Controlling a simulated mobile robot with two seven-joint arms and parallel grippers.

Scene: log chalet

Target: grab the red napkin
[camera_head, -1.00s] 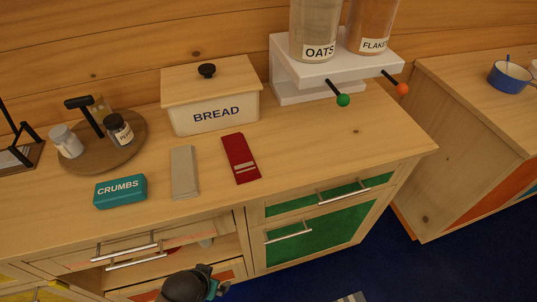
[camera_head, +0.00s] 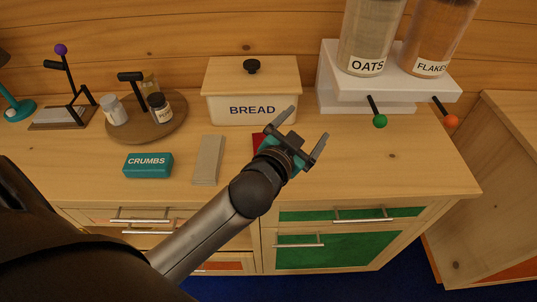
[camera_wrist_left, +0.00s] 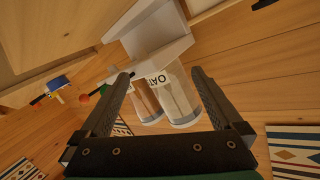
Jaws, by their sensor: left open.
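The red napkin (camera_head: 258,140) lies on the wooden counter in front of the bread box. Only a small red part of it shows in the head view, as my left gripper and wrist cover the rest. My left gripper (camera_head: 310,121) is open and empty, its fingers pointing up and to the right. It appears above the counter; its exact height is hard to judge. In the left wrist view the open fingers (camera_wrist_left: 161,75) face the cereal dispenser, and no napkin shows. My right gripper is not in view.
A beige folded napkin (camera_head: 208,160) and a teal crumbs tin (camera_head: 148,166) lie left of the red napkin. The bread box (camera_head: 251,109) stands behind. The dispenser stand (camera_head: 345,88) with its knobs is at the right. The counter's right part (camera_head: 400,165) is clear.

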